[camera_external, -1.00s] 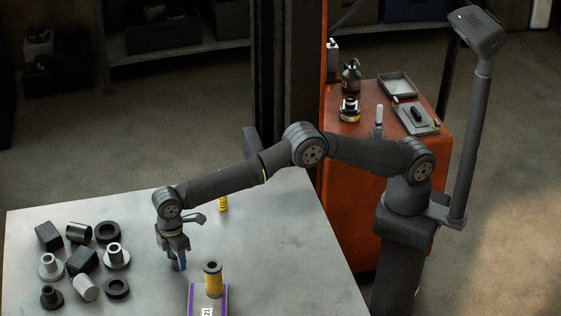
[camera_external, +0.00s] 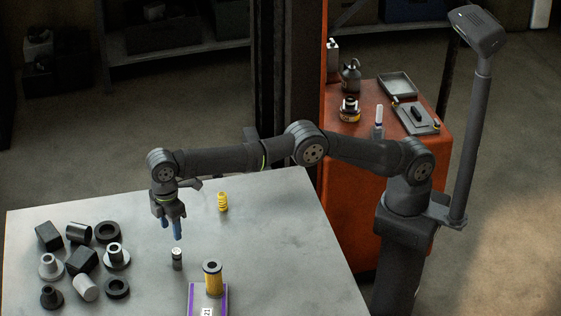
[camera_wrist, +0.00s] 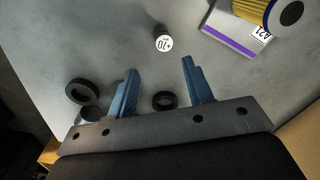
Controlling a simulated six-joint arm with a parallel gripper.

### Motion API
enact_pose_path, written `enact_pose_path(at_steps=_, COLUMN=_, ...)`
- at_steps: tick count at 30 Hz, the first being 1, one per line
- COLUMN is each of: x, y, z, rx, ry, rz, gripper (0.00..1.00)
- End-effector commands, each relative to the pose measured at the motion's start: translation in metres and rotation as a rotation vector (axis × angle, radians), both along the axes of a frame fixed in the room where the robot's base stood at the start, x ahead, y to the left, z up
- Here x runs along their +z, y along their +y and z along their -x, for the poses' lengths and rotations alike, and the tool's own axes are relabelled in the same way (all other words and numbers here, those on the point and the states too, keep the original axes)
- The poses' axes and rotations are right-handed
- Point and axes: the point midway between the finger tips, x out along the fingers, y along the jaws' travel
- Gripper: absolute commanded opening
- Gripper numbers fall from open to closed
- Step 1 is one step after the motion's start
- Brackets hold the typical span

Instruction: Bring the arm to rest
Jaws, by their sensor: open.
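My gripper (camera_external: 171,228) is open and empty above the table. Its two blue fingers stand apart in the wrist view (camera_wrist: 158,78). A small dark cylinder with a pale top (camera_external: 177,259) stands upright on the table just below the fingertips. It also shows in the wrist view (camera_wrist: 162,39), ahead of the fingers and apart from them, with a marking on its white top. My arm reaches across from its base at the right.
A yellow cylinder with a dark top (camera_external: 213,279) stands on a purple-edged block (camera_external: 193,300) near the front. A yellow spring-like part (camera_external: 223,202) stands behind. Several dark and grey parts (camera_external: 82,262) cluster at the left. An orange cabinet (camera_external: 350,215) is beyond the table.

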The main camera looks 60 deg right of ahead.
Motion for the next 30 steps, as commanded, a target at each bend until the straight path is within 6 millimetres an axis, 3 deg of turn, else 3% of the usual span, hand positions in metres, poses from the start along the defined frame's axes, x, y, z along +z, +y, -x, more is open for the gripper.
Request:
enact_pose_path(at_steps=8, x=-0.002, y=0.0, z=0.0, rx=0.0, ry=0.0, rz=0.001, gripper=0.47)
enact_pose_path(at_steps=14, x=-0.017, y=0.0, z=0.0, rx=0.0, ry=0.002, rz=0.003, gripper=0.47)
enact_pose_path(at_steps=30, x=-0.121, y=0.0, z=0.0, rx=0.0, ry=0.002, rz=0.003, gripper=0.47)
